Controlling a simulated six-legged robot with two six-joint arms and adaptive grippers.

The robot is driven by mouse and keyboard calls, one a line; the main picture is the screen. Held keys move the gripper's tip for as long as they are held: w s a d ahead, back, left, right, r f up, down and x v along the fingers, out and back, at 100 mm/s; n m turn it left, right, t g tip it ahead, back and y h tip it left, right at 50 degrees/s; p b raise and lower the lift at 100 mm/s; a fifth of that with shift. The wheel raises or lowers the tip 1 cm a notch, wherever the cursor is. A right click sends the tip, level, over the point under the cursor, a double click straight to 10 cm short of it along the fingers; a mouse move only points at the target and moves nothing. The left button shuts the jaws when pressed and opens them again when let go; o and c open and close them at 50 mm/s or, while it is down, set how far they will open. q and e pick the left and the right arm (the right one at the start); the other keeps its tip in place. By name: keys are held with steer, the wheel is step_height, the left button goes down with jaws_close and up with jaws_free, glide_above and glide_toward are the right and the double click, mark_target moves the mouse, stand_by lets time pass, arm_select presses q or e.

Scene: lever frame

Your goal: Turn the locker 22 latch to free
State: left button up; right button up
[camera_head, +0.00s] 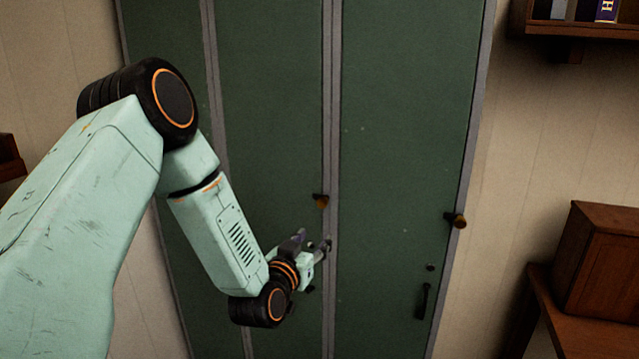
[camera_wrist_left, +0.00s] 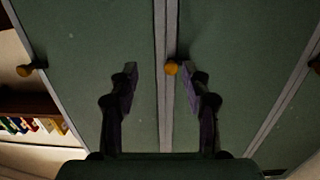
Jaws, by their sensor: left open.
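A green locker bank (camera_head: 405,120) with grey frame strips fills the middle of the head view. A small brass-coloured latch knob (camera_head: 321,200) sits on the central strip, and another knob (camera_head: 457,220) is on the right frame edge. No locker number is readable, so I cannot tell which latch is 22's. My left gripper (camera_head: 318,245) is open and empty, just below the central knob in the head view. In the left wrist view the central knob (camera_wrist_left: 171,68) appears between the open fingertips (camera_wrist_left: 160,76), nearer the right finger. Contact is not visible. My right gripper is out of view.
A dark door handle (camera_head: 422,301) and a small lock (camera_head: 430,267) are low on the right door. A wooden box (camera_head: 602,262) stands at right, and a shelf with books (camera_head: 575,28) hangs at upper right. The space before the right door is clear.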

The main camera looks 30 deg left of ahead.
mark_target(321, 204)
arm_select(q)
steer(key=shift+t+y, duration=0.3)
steer(key=shift+y, duration=0.1)
steer(key=w+r, duration=0.1)
steer(key=w+a+r, duration=0.1)
steer(key=w, duration=0.1)
steer(key=w+a+r, duration=0.1)
steer(key=shift+w+r+p, duration=0.35)
steer(key=shift+p, duration=0.05)
steer(key=shift+w+a, duration=0.4)
steer(key=shift+w, duration=0.25)
steer(key=shift+w+a, duration=0.4)
steer(key=shift+w, duration=0.2)
steer(key=shift+w+a+f, duration=0.1)
steer(key=shift+w+a, duration=0.1)
steer(key=shift+w, duration=0.05)
steer(key=shift+w+d, duration=0.1)
steer(key=shift+w, duration=0.3)
steer(key=shift+d, duration=0.25)
steer(key=shift+s+a, duration=0.1)
steer(key=shift+a, duration=0.25)
steer(key=c, duration=0.5)
steer(key=shift+d, duration=0.25)
steer(key=c, duration=0.5)
steer(key=shift+a, duration=0.15)
jaws_close()
